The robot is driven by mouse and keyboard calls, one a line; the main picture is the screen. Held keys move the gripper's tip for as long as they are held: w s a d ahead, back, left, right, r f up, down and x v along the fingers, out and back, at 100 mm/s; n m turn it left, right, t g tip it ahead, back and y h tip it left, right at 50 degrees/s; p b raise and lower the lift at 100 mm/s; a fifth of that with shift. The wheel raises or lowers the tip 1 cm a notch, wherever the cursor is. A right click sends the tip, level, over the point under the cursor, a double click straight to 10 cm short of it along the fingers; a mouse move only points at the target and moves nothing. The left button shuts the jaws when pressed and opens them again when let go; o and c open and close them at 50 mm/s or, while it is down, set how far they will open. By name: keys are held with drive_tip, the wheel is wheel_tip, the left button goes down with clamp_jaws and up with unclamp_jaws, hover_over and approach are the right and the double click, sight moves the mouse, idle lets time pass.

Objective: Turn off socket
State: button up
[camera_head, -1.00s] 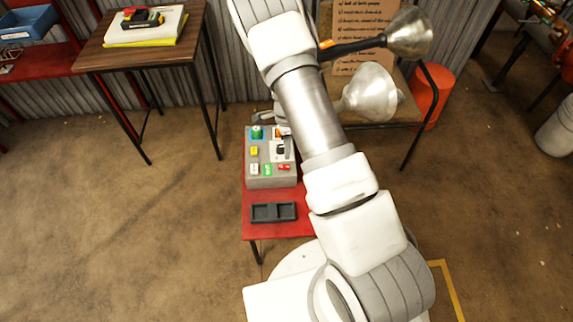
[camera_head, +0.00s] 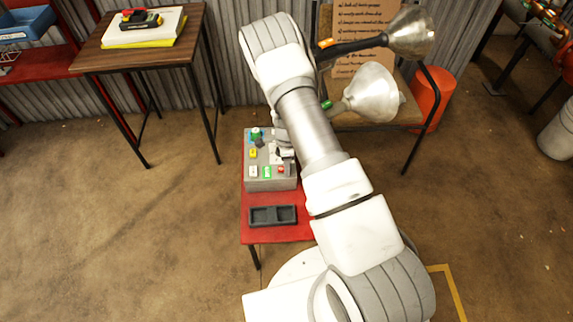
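A grey control box (camera_head: 271,185) stands on a small red table, left of my arm. I cannot tell for certain which part is the socket switch. Yellow, white and green labels and a red part (camera_head: 281,170) show on the box's face. My gripper (camera_head: 284,153) is over the right side of the box. My arm partly hides it, and its fingers are too small to tell whether they are open or touching anything.
A dark two-compartment tray (camera_head: 272,215) lies on the red table (camera_head: 263,233) in front of the box. Two metal lamps (camera_head: 371,93) stand on a bench behind my arm. A wooden table (camera_head: 140,58) is at the back left. The floor at left is clear.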

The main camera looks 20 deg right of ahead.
clamp_jaws()
drive_tip(key=shift+a, duration=0.1)
drive_tip(key=shift+a+h, duration=0.15)
drive_tip(key=shift+h, duration=0.65)
drive_tip(key=shift+a+f+g+h, duration=0.15)
drive_tip(key=shift+a+g+h, duration=0.2)
drive_tip(key=shift+h, duration=0.55)
drive_tip(key=shift+h+b, duration=0.5)
drive_tip(key=shift+r, duration=0.2)
